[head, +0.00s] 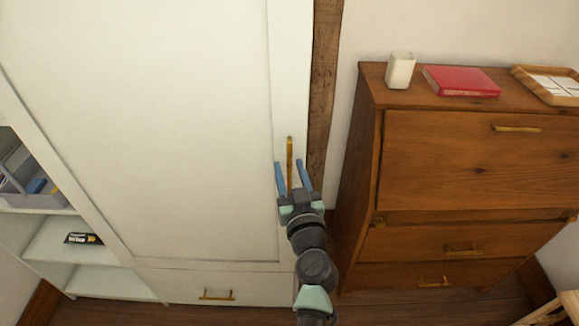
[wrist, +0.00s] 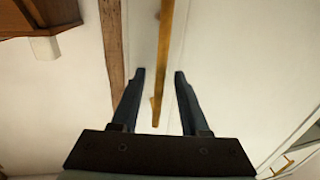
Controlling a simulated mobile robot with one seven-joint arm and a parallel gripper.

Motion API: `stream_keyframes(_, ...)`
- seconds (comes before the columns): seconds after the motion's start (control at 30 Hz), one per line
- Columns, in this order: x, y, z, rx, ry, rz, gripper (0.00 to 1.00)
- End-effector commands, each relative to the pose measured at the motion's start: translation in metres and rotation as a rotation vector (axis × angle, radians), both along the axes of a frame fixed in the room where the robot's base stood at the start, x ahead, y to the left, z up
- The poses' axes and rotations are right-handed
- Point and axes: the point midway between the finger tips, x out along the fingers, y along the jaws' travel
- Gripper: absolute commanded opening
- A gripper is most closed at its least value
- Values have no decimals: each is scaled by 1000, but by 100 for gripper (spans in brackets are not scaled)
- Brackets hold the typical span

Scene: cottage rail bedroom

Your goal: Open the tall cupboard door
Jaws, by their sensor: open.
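The tall white cupboard door (head: 190,120) fills the left and middle of the head view and looks closed. Its upright brass handle (head: 289,148) is near the door's right edge; it also shows in the wrist view (wrist: 164,50). My gripper (head: 289,163) is open in front of the handle, with one blue finger on each side of it. In the wrist view the handle's end appears between the two fingers (wrist: 160,71), with a gap on both sides. I cannot tell how deep the handle sits between them.
A wooden chest of drawers (head: 350,180) stands close on the right, bearing a white cup (head: 400,70), a red book (head: 461,81) and a tray (head: 520,74). A timber post (head: 323,90) is between. Open shelves (head: 75,235) are at left, a low drawer (head: 180,285) below.

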Motion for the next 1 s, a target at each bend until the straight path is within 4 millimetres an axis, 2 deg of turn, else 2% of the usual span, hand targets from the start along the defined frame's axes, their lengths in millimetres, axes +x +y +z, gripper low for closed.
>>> stream_keyframes(0.4, 7, 1, 0, 0, 0, -1, 45)
stream_keyframes(0.47, 7, 1, 0, 0, 0, -1, 36)
stream_keyframes(0.67, 7, 1, 0, 0, 0, -1, 0)
stream_keyframes(1.0, 7, 1, 0, 0, 0, -1, 0)
